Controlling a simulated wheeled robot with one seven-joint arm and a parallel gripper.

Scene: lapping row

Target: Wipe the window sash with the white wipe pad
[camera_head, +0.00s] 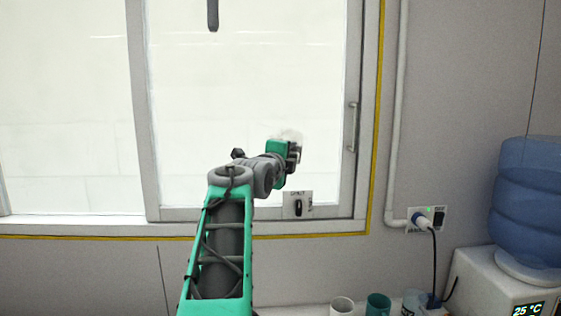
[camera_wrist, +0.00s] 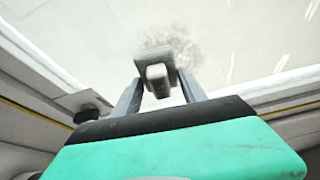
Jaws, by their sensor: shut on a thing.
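The window sash (camera_head: 240,95) is a large pale pane in a grey frame, with a vertical handle (camera_head: 352,127) on its right side. My gripper (camera_head: 293,150) is at the lower right part of the pane. In the wrist view its two grey fingers (camera_wrist: 160,92) are shut on the wipe pad (camera_wrist: 155,62), which looks grey-white there and is held by a small block. The pad is at or very near the glass; I cannot tell if it touches. A brownish smudge (camera_wrist: 180,42) shows on the glass just beyond the pad. In the head view the pad is mostly hidden behind my gripper.
A switch plate (camera_head: 298,204) is on the lower frame below my gripper. A wall socket with a plug (camera_head: 424,219) is to the right. A water dispenser with a blue bottle (camera_head: 530,200) stands at far right. Cups (camera_head: 378,304) stand on the counter below.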

